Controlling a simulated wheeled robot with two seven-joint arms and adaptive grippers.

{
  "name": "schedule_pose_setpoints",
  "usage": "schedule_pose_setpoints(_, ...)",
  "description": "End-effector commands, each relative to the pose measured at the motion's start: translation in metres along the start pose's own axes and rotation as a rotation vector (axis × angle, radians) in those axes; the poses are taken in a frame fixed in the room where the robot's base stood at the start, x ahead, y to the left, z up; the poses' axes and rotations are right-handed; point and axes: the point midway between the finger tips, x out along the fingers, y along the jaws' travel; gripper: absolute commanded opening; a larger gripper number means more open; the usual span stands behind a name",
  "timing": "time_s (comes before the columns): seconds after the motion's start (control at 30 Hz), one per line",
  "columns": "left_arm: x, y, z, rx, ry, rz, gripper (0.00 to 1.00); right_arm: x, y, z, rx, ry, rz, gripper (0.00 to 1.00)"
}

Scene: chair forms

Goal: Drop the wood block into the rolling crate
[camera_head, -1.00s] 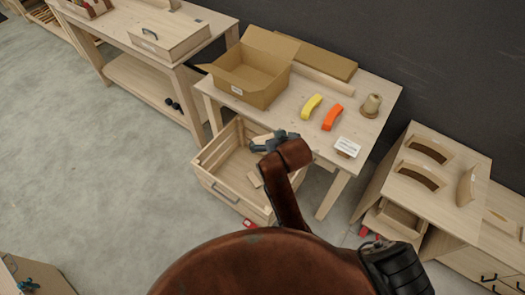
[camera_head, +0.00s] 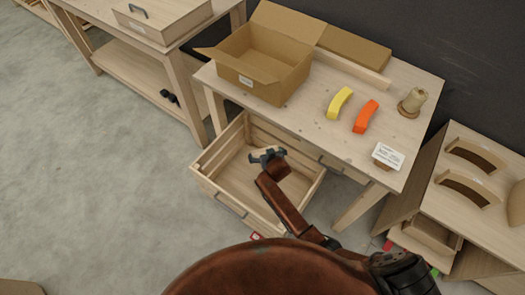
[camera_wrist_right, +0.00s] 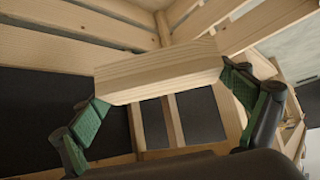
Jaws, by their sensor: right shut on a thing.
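The rolling crate (camera_head: 222,203) is a pale slatted wooden box with an open top, on the floor partly under the workbench in the head view. My right gripper (camera_head: 268,158) is over the crate's opening, reaching down toward its inside. In the right wrist view the wood block (camera_wrist_right: 160,70), a pale grained bar, is between the two green-padded fingers of the right gripper (camera_wrist_right: 165,95), which is shut on it. Crate slats show behind and around the block. In the head view the block is mostly hidden by the gripper. My left gripper is not in view.
The workbench (camera_head: 310,125) behind the crate holds a cardboard box (camera_head: 262,85), a yellow curved piece (camera_head: 340,103), an orange one (camera_head: 366,116), a spool (camera_head: 413,100) and a white labelled item (camera_head: 388,156). A cabinet (camera_head: 470,200) stands at right. Floor left of the crate is clear.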

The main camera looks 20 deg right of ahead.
Motion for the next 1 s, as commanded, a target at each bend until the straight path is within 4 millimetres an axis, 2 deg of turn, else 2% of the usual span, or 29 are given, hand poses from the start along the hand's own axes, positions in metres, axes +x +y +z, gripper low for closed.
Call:
schedule_pose_setpoints(0.03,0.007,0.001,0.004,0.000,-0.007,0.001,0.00,0.013,0.001,0.013,-0.003,-0.003,0.000,0.67)
schedule_pose_setpoints(0.1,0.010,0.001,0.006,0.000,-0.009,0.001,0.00,0.021,0.001,0.021,-0.003,0.000,-0.001,0.67)
schedule_pose_setpoints(0.27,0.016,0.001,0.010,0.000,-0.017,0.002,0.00,0.031,0.002,0.030,-0.003,0.003,-0.003,0.67)
schedule_pose_setpoints(0.47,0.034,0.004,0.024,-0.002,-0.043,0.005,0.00,0.047,0.004,0.048,-0.002,-0.001,-0.001,0.67)
schedule_pose_setpoints(0.6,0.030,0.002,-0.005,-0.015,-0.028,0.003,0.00,0.049,0.004,0.050,-0.001,0.001,-0.001,0.67)
schedule_pose_setpoints(1.0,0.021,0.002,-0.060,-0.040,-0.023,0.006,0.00,0.065,0.005,0.065,0.000,0.001,0.000,0.67)
